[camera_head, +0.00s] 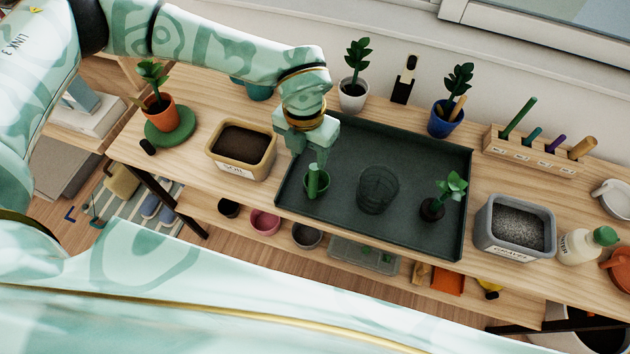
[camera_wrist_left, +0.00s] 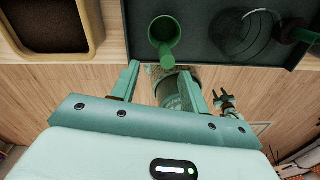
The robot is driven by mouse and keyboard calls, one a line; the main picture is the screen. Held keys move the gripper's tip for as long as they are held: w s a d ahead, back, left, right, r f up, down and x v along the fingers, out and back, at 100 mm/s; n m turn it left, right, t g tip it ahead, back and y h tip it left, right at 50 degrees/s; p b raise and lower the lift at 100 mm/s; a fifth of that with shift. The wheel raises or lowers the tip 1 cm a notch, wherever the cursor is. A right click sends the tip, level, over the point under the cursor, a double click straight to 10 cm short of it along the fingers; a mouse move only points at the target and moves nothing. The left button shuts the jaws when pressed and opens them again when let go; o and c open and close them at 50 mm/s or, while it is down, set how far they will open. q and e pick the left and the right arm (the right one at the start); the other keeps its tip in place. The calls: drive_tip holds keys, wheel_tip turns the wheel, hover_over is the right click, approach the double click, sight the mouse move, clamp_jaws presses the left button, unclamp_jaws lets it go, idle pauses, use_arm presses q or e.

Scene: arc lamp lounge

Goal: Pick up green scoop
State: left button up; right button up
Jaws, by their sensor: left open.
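The green scoop (camera_head: 318,189) stands in the dark tray (camera_head: 345,140), toward its left front corner, with its handle pointing up. My left gripper (camera_head: 309,153) is just above and behind the scoop in the head view, open and pointing down. In the left wrist view the fingers of my left gripper (camera_wrist_left: 160,70) are apart, and the scoop is not between them.
A clear round pot (camera_head: 378,189) and a small plant (camera_head: 434,208) stand in the tray. A tan soil tub (camera_head: 241,173) is left of it, a grey tub (camera_head: 489,243) right. A tool rack (camera_head: 529,157) and potted plants line the back. The tray's middle back is clear.

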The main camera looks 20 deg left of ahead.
sight(314, 180)
use_arm(q)
wheel_tip(314, 180, down, 5)
drive_tip(key=shift+d+r, duration=0.15)
drive_tip(key=f, duration=0.2)
drive_tip(key=f+b, duration=0.1)
drive_tip(key=d+f, duration=0.1)
drive_tip(key=f, duration=0.1)
drive_tip(key=shift+s+f, duration=0.1)
drive_tip(key=shift+f, duration=0.2)
clamp_jaws()
